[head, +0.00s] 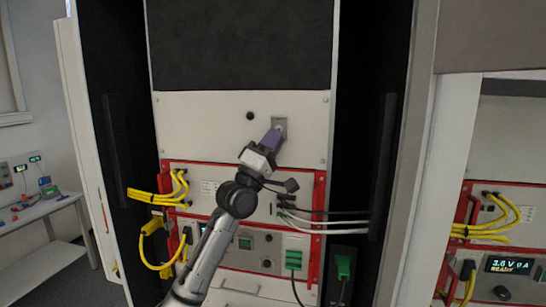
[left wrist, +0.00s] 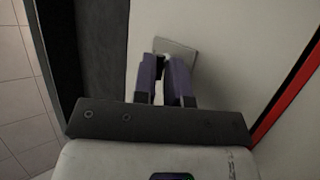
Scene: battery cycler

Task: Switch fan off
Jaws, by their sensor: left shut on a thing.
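The fan switch has a small grey square plate (head: 279,123) on the light panel in the upper middle of the cabinet. The plate also shows in the left wrist view (left wrist: 184,48). My left gripper (head: 274,134), with purple fingers, reaches up from below to the plate. In the left wrist view its fingers (left wrist: 168,68) are shut on the switch's small pale toggle at the plate. The fingers hide most of the toggle, so I cannot tell its position. My right gripper is not in view.
A small black knob (head: 250,116) is left of the switch plate. Below are rack units with red handles (head: 319,199), yellow cables (head: 158,197) and white cables (head: 330,218). Dark cabinet walls stand on both sides. A table (head: 38,210) is at far left.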

